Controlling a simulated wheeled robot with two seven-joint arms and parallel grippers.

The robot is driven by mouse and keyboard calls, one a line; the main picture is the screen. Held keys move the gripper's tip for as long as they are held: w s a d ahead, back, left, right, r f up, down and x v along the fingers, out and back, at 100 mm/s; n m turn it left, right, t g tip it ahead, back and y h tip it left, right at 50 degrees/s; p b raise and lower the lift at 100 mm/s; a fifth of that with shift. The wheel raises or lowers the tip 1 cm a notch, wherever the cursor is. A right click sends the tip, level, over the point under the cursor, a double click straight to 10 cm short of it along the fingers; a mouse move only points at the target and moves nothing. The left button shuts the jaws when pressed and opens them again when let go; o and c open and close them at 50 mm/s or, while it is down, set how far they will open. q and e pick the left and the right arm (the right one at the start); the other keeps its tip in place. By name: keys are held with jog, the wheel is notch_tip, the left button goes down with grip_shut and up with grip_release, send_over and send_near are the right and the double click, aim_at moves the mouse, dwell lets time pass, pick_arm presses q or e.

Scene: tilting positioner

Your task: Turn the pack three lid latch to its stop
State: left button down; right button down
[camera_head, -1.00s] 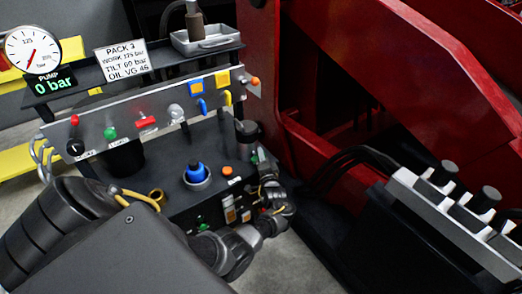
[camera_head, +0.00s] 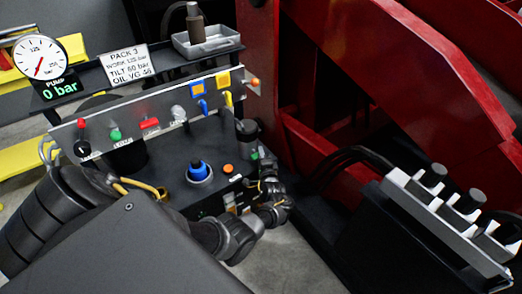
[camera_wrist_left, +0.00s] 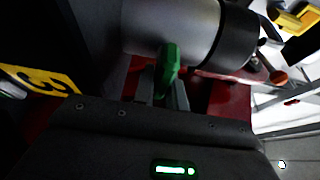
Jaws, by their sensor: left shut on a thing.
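The pack three unit has a sign (camera_head: 127,63) reading PACK 3 and a sloped control panel. A green latch handle (camera_wrist_left: 168,62) stands between my left gripper's fingers in the left wrist view, in front of a grey cylinder (camera_wrist_left: 175,28). A small green piece (camera_head: 254,156) also shows in the head view, beside a dark cylinder (camera_head: 246,130). My left gripper (camera_head: 262,168) is at the right end of the unit, and in the wrist view its fingers (camera_wrist_left: 163,95) are shut on the green handle. The fingertips are partly hidden. My right gripper is not in view.
A gauge (camera_head: 40,58) and a display reading 0 bar stand at the left. A blue knob (camera_head: 199,171) and an orange button (camera_head: 228,169) sit on the black top. A large red frame (camera_head: 400,60) rises close to the right of my gripper.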

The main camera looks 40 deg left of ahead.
pick_arm(q)
jog(key=c, duration=1.4)
grip_release()
jog(key=shift+c, duration=0.2)
